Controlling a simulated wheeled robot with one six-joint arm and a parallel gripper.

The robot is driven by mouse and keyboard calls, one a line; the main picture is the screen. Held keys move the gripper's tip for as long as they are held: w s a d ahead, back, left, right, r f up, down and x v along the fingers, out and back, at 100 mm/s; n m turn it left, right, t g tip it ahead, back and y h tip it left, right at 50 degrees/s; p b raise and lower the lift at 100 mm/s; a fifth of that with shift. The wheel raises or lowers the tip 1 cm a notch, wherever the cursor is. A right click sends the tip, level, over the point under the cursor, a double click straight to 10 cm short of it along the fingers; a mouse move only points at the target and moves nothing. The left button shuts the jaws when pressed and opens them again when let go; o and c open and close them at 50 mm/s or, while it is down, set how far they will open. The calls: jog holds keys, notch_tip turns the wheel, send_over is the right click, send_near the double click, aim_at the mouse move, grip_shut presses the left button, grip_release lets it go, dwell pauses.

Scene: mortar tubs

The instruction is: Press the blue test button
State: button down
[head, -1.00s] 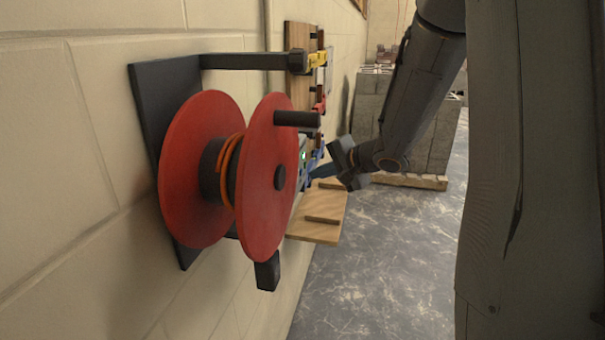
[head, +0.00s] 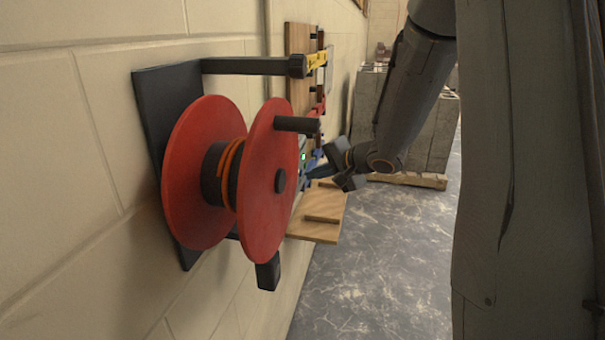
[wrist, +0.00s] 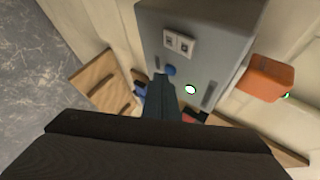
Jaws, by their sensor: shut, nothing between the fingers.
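The blue test button (wrist: 171,71) sits on the face of a grey box (wrist: 205,45) in the wrist view, below a white double socket (wrist: 179,43) and beside a lit green-white lamp (wrist: 190,90). My gripper (wrist: 161,78) is shut and empty. Its fingertips appear right at the button's lower edge in the wrist view; I cannot tell whether they touch it. In the head view my gripper (head: 312,172) reaches toward the wall beside the box, and the red reel hides most of the box and the button.
A red cable reel (head: 262,185) on a black wall bracket (head: 165,120) stands out in front. A wooden shelf (head: 322,230) juts below. An orange box (wrist: 266,77) is beside the grey box. Grey blocks (head: 430,130) stand on a pallet behind; the floor between is clear.

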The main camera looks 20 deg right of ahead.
jog(key=shift+w+a+p, duration=0.2)
jog(key=shift+a+p, duration=0.1)
jog(key=shift+p, duration=0.15)
dwell(0.5)
jog(key=shift+s+d, duration=0.1)
jog(key=shift+s+d+p, duration=0.3)
jog(key=shift+d+p, duration=0.3)
jog(key=shift+p, duration=0.3)
jog(key=d+p, duration=0.1)
jog(key=s+d+p, duration=0.1)
jog(key=d, duration=0.1)
jog(key=s+d+p, duration=0.1)
jog(key=p, duration=0.1)
jog(key=shift+s+d, duration=0.15)
jog(key=shift+s, duration=0.1)
dwell(0.6)
